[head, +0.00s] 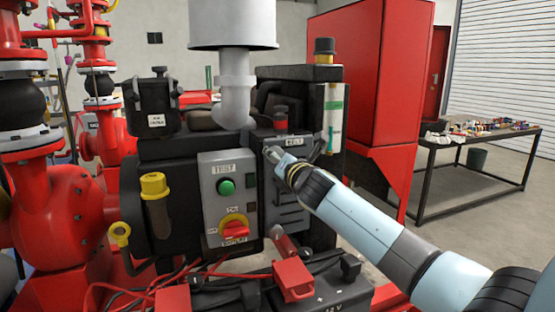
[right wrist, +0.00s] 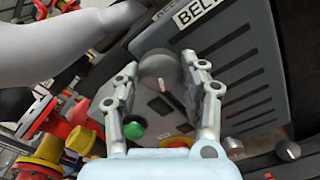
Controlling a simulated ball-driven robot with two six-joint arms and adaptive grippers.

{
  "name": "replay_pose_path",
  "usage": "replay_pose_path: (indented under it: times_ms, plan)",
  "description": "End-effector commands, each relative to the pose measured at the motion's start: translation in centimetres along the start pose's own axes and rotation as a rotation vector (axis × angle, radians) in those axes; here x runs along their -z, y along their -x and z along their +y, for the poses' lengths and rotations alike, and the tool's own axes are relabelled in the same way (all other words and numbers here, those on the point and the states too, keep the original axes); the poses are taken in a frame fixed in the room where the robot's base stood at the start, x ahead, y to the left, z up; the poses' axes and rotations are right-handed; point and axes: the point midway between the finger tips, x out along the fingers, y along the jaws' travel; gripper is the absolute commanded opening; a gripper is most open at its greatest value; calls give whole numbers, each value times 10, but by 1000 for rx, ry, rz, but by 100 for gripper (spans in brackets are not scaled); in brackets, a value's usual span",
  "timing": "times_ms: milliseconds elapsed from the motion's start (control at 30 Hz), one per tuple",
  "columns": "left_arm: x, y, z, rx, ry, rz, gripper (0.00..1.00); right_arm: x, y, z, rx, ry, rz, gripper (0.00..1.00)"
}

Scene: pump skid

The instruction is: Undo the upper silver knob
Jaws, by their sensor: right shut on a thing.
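The upper silver knob (right wrist: 159,68) is a rounded grey knob with a white mark, by the cover's upper edge. My right gripper (head: 273,156) is at that corner of the cover, its fingers (right wrist: 166,70) shut on the knob from both sides. In the head view the gripper hides the knob. A second silver knob (right wrist: 235,145) shows lower in the wrist view. My left gripper is not in view.
A grey control box (head: 225,175) with a green button and red-yellow switch stands left of the cover. A grey exhaust pipe (head: 235,90) rises behind it. Red clamps and cables (head: 292,280) lie below. A table (head: 470,150) stands at right.

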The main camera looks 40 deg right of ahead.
Motion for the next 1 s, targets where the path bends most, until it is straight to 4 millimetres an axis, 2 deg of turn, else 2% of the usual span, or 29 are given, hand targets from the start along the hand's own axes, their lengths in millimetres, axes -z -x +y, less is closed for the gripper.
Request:
replay_pose_path:
  times_ms: [1000]
  plan:
    - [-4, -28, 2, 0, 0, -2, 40, 1, 0, 0, 2, -966, 0, 10]
